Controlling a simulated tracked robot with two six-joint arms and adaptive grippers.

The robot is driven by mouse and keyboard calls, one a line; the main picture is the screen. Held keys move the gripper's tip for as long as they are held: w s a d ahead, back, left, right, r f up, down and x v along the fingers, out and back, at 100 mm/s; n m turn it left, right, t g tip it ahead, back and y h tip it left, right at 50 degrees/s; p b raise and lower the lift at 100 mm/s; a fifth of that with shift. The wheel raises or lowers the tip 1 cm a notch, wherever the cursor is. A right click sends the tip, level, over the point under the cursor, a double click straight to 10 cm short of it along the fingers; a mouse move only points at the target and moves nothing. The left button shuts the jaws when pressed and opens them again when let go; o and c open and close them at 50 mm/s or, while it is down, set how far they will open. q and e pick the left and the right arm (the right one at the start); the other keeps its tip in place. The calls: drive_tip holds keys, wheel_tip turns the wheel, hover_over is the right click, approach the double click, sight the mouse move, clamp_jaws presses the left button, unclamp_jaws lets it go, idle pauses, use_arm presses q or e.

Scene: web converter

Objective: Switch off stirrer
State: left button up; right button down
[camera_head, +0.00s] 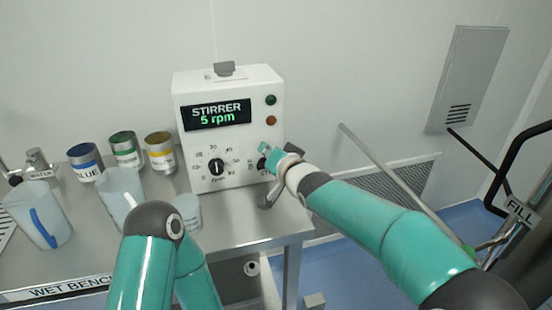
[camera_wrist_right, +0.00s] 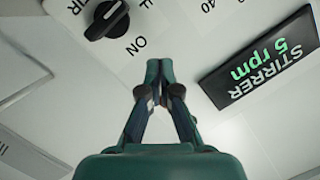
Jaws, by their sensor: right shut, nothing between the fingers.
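The stirrer is a white box (camera_head: 228,130) on the bench, its display (camera_head: 218,113) reading "STIRRER 5 rpm"; the display also shows in the right wrist view (camera_wrist_right: 260,60). A black dial (camera_head: 216,167) with a number scale sits low on its front. A smaller black switch knob (camera_head: 262,164) is right of it, partly hidden by my right gripper. In the right wrist view this knob (camera_wrist_right: 107,20) is beside an "ON" label. My right gripper (camera_wrist_right: 160,66) is shut and empty, its tips in front of the panel, off to the side of the knob.
A green button (camera_head: 271,100) and a red button (camera_head: 271,120) are above my right gripper. Several paint cans, including a blue one (camera_head: 85,160), and clear beakers (camera_head: 40,215) stand left on the steel bench (camera_head: 240,225). A slanted metal bar (camera_head: 385,175) is at right.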

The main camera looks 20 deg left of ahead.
use_arm(q)
wheel_tip(320, 180, down, 4)
drive_tip(key=b, duration=0.3)
drive_tip(key=shift+a+f, duration=0.1)
drive_tip(key=shift+a, duration=0.05)
use_arm(e)
drive_tip(key=s+a+v, duration=0.1)
drive_tip(key=v, duration=0.7)
drive_tip(key=shift+s+d, duration=0.15)
drive_tip(key=shift+s, duration=0.05)
use_arm(q)
drive_tip(key=shift+s, duration=0.1)
